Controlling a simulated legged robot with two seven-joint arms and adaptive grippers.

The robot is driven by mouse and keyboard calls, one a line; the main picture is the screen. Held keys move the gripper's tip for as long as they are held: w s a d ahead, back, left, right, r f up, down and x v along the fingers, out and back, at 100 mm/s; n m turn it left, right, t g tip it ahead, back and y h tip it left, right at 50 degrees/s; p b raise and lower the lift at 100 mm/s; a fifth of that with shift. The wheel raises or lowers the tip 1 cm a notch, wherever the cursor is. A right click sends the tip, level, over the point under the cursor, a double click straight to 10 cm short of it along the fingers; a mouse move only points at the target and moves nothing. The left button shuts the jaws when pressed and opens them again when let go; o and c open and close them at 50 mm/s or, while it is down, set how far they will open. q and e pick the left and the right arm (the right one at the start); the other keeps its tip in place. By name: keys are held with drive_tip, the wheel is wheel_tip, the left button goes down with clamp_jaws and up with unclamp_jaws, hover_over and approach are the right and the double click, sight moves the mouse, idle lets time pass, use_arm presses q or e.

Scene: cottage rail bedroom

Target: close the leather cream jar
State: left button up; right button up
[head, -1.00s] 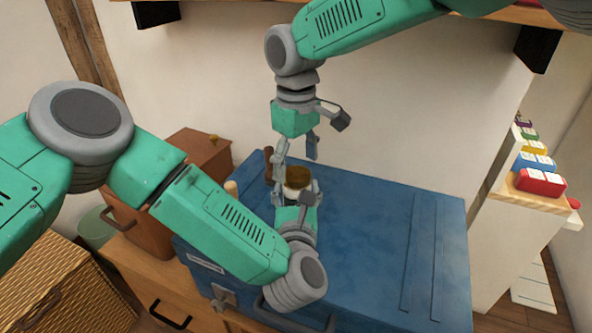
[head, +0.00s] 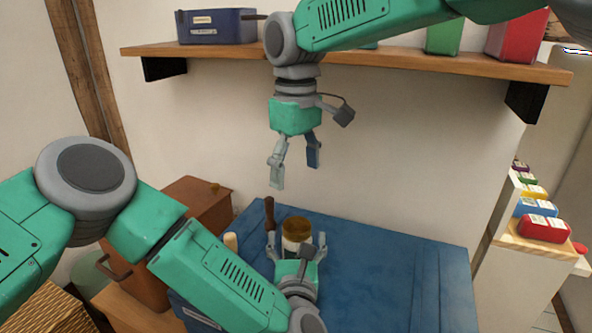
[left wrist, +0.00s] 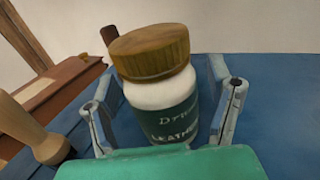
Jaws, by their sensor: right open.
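The leather cream jar (head: 292,245) stands on the blue trunk with its brown lid (head: 297,227) on its mouth. In the left wrist view, the white jar (left wrist: 163,95) has a dark green label, and its ribbed lid (left wrist: 150,52) sits level with the jar's top; I cannot tell how tightly. My left gripper (head: 297,242) has one finger on each side of the jar, with narrow gaps to its sides. My right gripper (head: 295,170) is open and empty, pointing down above and behind the jar, clear of the lid.
The blue trunk top (head: 400,270) is clear to the right. A dark brown handled item (head: 269,215) stands close left of the jar, and a pale wooden knob-shaped item (left wrist: 45,145) is nearer. A brown box (head: 195,205) stands left. A wall shelf (head: 400,62) runs behind my right arm.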

use_arm(q)
drive_tip(key=s, duration=0.7)
drive_tip(key=shift+s+f, duration=0.1)
drive_tip(key=shift+s, duration=0.15)
idle(0.3)
